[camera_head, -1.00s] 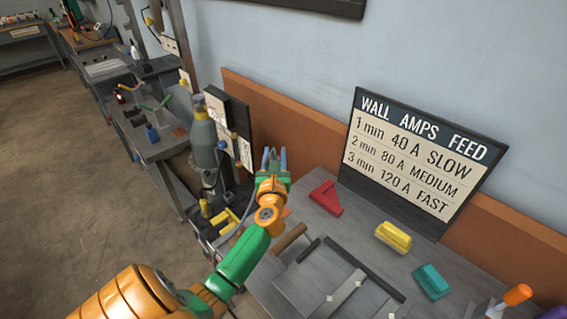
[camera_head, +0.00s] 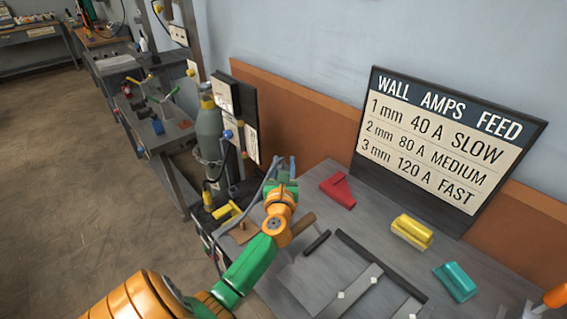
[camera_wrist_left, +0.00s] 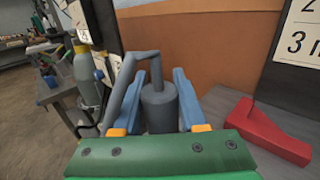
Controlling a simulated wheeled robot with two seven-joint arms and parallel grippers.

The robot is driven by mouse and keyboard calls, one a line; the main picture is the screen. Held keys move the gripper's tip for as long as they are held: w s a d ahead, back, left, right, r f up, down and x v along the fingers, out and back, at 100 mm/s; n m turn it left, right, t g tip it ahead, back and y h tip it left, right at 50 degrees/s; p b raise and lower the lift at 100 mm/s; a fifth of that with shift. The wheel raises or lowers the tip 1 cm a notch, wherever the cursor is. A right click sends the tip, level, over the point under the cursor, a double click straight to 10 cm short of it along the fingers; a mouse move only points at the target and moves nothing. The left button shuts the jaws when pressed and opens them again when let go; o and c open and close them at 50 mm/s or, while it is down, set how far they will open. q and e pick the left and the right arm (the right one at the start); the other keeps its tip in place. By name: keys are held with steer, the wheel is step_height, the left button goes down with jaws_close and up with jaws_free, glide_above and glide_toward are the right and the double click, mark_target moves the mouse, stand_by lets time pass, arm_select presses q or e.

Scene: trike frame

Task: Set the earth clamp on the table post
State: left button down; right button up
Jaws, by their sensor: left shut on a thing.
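My left gripper (camera_head: 283,170) is over the far left corner of the grey work table (camera_head: 300,262). In the left wrist view its two blue fingers (camera_wrist_left: 160,98) are shut around a dark grey cylindrical piece (camera_wrist_left: 159,108), which I take to be the earth clamp. A thick grey cable (camera_wrist_left: 128,82) bends beside the left finger, and in the head view it runs down to the left. The lower end of the held piece is hidden by the gripper. I cannot make out a separate table post.
A red angled block (camera_head: 338,190) lies right of the gripper. Yellow (camera_head: 411,232) and teal (camera_head: 456,282) blocks lie further right. A sign (camera_head: 440,145) stands against the wall. A grey gas cylinder (camera_head: 209,135) stands to the left beyond the table edge.

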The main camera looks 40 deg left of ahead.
arm_select(q)
steer(key=shift+f+b, duration=0.25)
steer(key=shift+b, duration=0.05)
steer(key=shift+c, duration=1.9)
jaws_free()
